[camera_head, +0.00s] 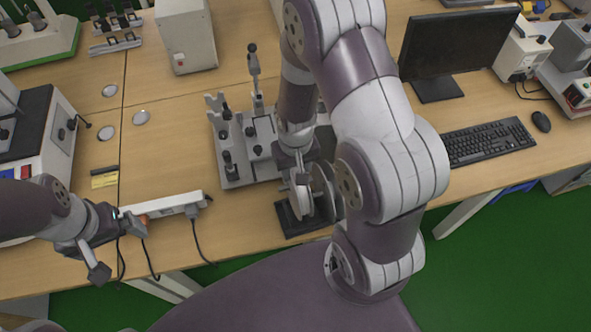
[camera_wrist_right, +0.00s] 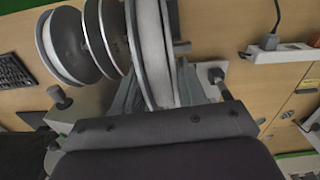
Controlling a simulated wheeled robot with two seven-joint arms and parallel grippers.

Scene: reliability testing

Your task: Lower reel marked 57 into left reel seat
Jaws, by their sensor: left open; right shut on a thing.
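My right gripper (camera_head: 297,172) is shut on a pale, thin-rimmed reel (camera_head: 301,196), upright over a black stand (camera_head: 292,226). The held reel (camera_wrist_right: 147,50) stands edge-on between the fingers of the right gripper (camera_wrist_right: 158,92) in the right wrist view. Other reels (camera_head: 322,188) stand close to its right in the head view; they also show in the wrist view (camera_wrist_right: 62,45). No number is readable. The left reel seat cannot be told apart, and my arm hides part of this area. My left gripper (camera_head: 132,222) is open near the power strip's left end.
A grey fixture plate (camera_head: 236,174) with upright posts stands behind the black stand. A white power strip (camera_head: 172,206) with hanging cables lies along the front edge. A monitor (camera_head: 455,45), keyboard (camera_head: 489,141) and mouse (camera_head: 541,121) are at right.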

